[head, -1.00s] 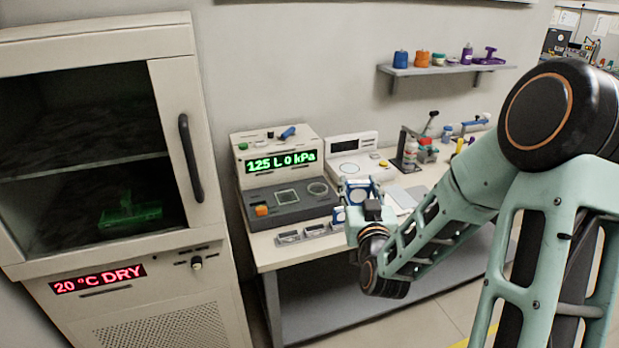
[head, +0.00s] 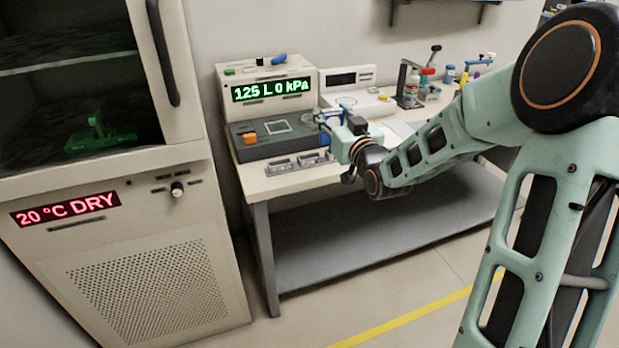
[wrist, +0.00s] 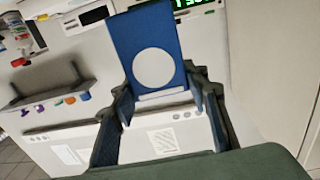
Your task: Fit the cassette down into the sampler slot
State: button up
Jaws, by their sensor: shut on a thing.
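The cassette is a flat blue plate (wrist: 178,32) with a white disc, standing up between the fingers of my gripper (wrist: 165,104) in the wrist view. In the head view my gripper (head: 340,132) is at the right end of the sampler's dark deck (head: 252,153), and it hides that end. The sampler (head: 224,79) has a green display reading 125 L 0 kPa. Its deck carries an orange button (head: 249,138) and a pale square outline (head: 277,127). The cassette is mostly hidden in the head view. I cannot tell its height above the deck.
Small grey blocks (head: 280,165) lie on the bench in front of the sampler. A cabinet (head: 165,265) with a red display is at left. The floor in front is clear.

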jog(key=shift+n+y, duration=0.3)
jog(key=shift+y, duration=0.2)
jog(key=shift+w+a+f+b, duration=0.1)
jog(key=shift+w+f+b, duration=0.2)
jog(key=shift+f+b, duration=0.4)
jog(key=shift+w+f+b, duration=0.35)
jog(key=shift+f+b, duration=0.2)
jog(key=shift+b, duration=0.3)
jog(key=shift+w+a+f+b, duration=0.1)
jog(key=shift+w+f+b, duration=0.2)
jog(key=shift+f+b, duration=0.4)
